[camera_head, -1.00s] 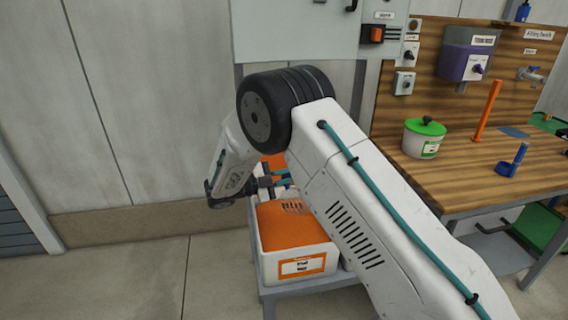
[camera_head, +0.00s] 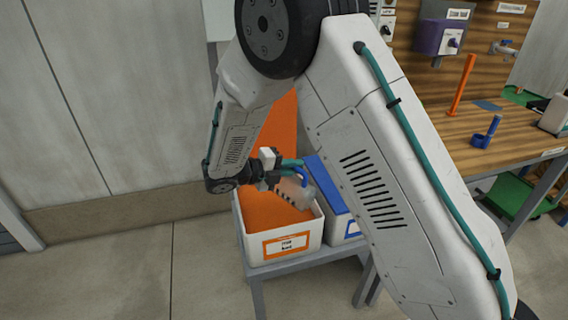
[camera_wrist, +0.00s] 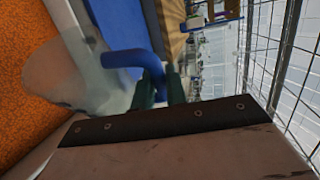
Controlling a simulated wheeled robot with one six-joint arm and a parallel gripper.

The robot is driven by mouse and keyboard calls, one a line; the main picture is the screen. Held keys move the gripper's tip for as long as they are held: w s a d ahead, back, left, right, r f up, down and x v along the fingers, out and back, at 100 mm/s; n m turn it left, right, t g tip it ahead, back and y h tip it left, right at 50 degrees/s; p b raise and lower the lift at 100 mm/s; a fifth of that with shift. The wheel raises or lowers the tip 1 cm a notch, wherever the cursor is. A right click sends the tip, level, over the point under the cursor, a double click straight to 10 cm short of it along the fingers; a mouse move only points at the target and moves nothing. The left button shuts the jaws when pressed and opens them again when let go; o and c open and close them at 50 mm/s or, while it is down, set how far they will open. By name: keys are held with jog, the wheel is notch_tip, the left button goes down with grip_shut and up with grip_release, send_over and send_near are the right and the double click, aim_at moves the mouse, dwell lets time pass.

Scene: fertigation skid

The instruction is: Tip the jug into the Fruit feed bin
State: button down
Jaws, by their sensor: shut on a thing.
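My gripper (camera_head: 290,172) is shut on the blue handle (camera_wrist: 135,62) of a see-through jug (camera_head: 295,192). The jug is tilted, above the front part of a white bin with an orange label (camera_head: 286,245); the label's text is too small to read surely. Orange (camera_head: 262,208) shows inside this bin. In the wrist view the clear jug body (camera_wrist: 70,75) lies left of my teal fingers (camera_wrist: 165,88), in front of a grainy orange surface (camera_wrist: 22,75). I cannot tell whether anything is flowing out of the jug.
A bin with a blue top (camera_head: 328,190) stands right beside the orange one, on the same grey stand (camera_head: 290,267), partly behind my arm. A wooden bench (camera_head: 500,145) at the right carries an orange upright tube (camera_head: 462,85) and a blue item (camera_head: 488,132). The floor at left is clear.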

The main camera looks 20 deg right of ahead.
aim_at(309, 191)
jog(key=s+d+m+y, duration=0.1)
jog(key=s+d+m+t+y, duration=0.1)
jog(key=s+m, duration=0.1)
jog(key=s+d+m+t, duration=0.1)
jog(key=shift+s+r+m+y, duration=0.35)
jog(key=shift+s+m+y, duration=0.05)
jog(key=shift+s+d+f+m+t, duration=0.15)
jog(key=shift+s+m+t, duration=0.15)
jog(key=shift+m+t, duration=0.15)
notch_tip(309, 191, down, 5)
jog(key=m+t+y, duration=0.2)
jog(key=m+t, duration=0.1)
jog(key=m, duration=0.1)
jog(key=shift+w+r, duration=0.1)
jog(key=shift+r, duration=0.25)
jog(key=shift+w+r+m+t, duration=0.2)
jog(key=shift+r+m+t, duration=0.25)
jog(key=shift+r, duration=0.45)
